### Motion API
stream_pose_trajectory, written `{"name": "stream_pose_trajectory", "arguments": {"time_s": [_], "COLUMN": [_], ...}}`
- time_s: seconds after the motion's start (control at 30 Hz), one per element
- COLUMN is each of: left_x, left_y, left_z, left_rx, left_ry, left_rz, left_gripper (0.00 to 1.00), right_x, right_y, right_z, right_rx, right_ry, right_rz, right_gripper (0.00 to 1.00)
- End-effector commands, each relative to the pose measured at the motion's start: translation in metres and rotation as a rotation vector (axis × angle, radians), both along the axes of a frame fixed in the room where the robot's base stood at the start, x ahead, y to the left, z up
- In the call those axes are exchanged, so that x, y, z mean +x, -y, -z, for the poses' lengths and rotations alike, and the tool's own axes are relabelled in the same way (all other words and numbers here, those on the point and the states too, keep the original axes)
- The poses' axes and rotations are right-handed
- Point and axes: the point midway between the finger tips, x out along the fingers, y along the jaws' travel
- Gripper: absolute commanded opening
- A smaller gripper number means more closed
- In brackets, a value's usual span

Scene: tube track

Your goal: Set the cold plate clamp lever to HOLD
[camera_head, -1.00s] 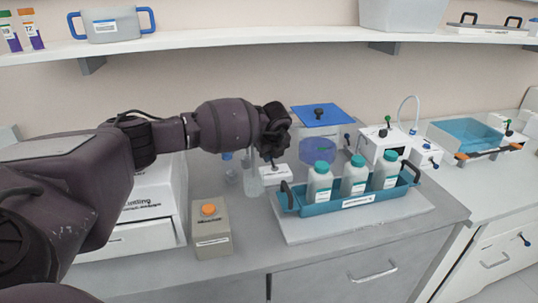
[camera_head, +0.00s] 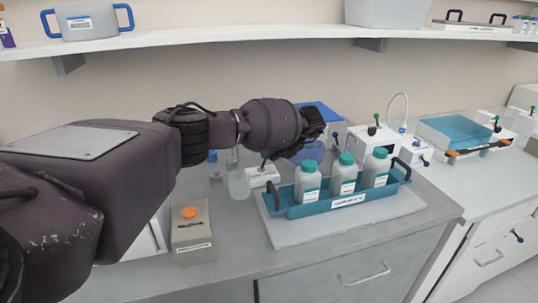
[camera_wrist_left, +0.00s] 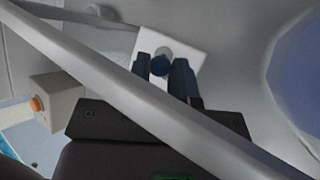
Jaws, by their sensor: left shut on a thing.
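A small white block (camera_head: 262,177) with a label stands behind the left end of the blue tray. In the left wrist view the white block (camera_wrist_left: 190,45) carries a lever with a dark blue knob (camera_wrist_left: 160,65). My left gripper (camera_wrist_left: 166,72) is shut on this lever, with its dark fingers on both sides of the knob. In the head view my left gripper (camera_head: 272,157) reaches down to the block from the right, and the wrist hides most of the fingers. The lever's markings cannot be read. My right gripper is out of view.
A blue tray (camera_head: 330,207) with white, teal-capped bottles stands just in front. A beaker (camera_head: 238,184) and an orange-capped grey container (camera_head: 192,240) are to the left. A blue vessel (camera_head: 308,153) is behind. A shelf (camera_head: 220,42) runs above the arm.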

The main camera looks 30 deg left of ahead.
Motion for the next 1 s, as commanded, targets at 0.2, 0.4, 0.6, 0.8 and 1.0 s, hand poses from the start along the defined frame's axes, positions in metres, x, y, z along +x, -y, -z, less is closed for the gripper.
{"name": "stream_pose_trajectory", "arguments": {"time_s": [0.2,0.4,0.6,0.8,1.0], "left_x": [0.0014,0.0014,0.0014,0.0015,0.0016], "left_y": [0.0015,0.0015,0.0017,0.0015,0.0017], "left_z": [0.0026,0.0022,0.0025,0.0021,0.0014], "left_rx": [0.022,0.024,0.023,0.022,0.022], "left_ry": [-0.028,-0.030,-0.030,-0.029,-0.029], "left_rz": [0.001,0.000,0.001,0.001,0.000], "left_gripper": [0.00,0.00,0.26,0.48,0.48], "right_x": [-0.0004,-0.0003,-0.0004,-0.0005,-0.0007], "right_y": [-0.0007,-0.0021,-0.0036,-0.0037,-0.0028], "right_z": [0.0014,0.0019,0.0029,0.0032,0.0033], "right_rx": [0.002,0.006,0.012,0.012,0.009], "right_ry": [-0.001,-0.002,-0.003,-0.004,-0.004], "right_rz": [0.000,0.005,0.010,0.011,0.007], "right_gripper": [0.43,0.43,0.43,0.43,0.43]}}
